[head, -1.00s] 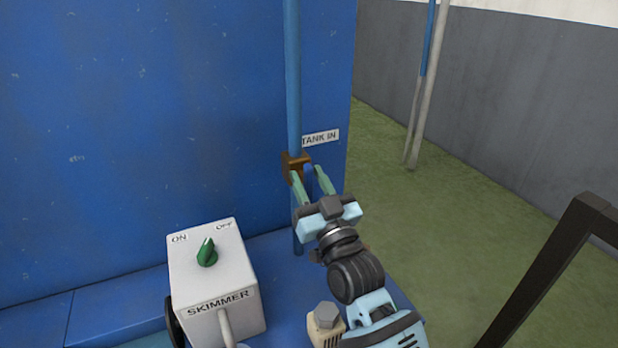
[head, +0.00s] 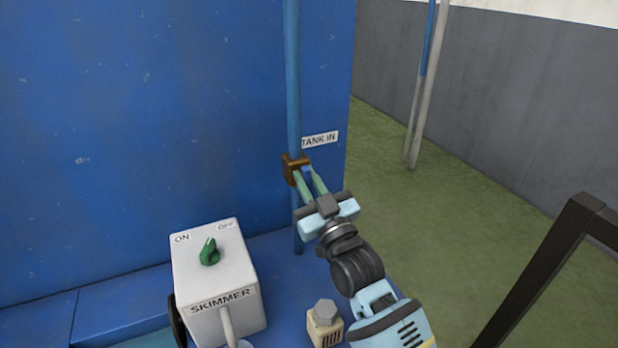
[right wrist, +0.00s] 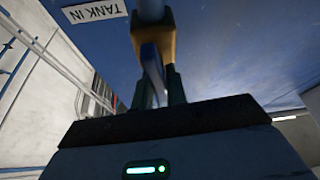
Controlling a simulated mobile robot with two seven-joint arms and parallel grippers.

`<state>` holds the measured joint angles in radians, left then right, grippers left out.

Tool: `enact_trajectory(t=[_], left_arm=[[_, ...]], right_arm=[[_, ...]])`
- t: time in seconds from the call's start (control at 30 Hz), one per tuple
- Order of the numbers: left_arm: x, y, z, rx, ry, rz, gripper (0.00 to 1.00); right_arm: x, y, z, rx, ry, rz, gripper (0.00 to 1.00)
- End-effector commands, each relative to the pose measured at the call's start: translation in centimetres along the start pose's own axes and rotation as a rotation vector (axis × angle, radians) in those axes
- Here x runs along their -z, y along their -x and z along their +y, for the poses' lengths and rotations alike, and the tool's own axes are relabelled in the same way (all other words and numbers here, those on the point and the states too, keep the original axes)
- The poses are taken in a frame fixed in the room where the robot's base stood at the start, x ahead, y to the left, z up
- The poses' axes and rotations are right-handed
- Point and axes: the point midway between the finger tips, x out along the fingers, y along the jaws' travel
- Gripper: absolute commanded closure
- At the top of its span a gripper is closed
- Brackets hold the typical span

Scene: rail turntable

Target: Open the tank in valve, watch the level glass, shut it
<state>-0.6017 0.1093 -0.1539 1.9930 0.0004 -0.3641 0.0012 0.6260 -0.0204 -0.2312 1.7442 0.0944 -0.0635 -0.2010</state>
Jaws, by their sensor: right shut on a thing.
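The tank in valve has a brass body (head: 295,169) on a vertical blue pipe (head: 292,85), beside the TANK IN label (head: 320,139). My right gripper (head: 308,175) is at the valve, its green fingers shut on the blue valve handle. In the right wrist view the blue handle (right wrist: 152,68) runs from the brass body (right wrist: 155,40) down between the dark fingers. The fingers partly hide the handle. I cannot make out a level glass in these views. My left gripper is not in view.
A white SKIMMER box (head: 238,267) with a green knob (head: 209,252) stands left of my right arm. A dark frame (head: 540,270) stands at right. Green floor lies open beyond the blue wall.

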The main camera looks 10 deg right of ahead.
Motion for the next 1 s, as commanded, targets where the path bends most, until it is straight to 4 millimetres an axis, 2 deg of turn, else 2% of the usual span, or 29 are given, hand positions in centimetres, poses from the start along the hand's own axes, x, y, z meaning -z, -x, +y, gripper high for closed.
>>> enact_trajectory(t=[0.03,0.13,0.53,0.57,0.7,1.0], left_arm=[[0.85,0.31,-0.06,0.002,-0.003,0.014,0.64],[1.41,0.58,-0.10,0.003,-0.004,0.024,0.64],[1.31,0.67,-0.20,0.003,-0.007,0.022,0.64],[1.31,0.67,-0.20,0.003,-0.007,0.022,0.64],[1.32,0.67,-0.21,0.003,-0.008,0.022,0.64],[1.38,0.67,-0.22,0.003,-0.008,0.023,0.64]], right_arm=[[0.41,-0.16,0.07,0.017,0.041,0.001,1.00],[0.33,-0.12,0.01,0.042,0.102,0.000,1.00],[-0.16,0.06,-0.12,0.059,0.140,-0.004,1.00],[-0.16,0.06,-0.13,0.059,0.140,-0.004,0.85],[-0.14,0.05,-0.13,0.059,0.139,-0.004,0.66],[-0.10,0.16,-0.13,0.058,0.139,-0.003,0.66]])
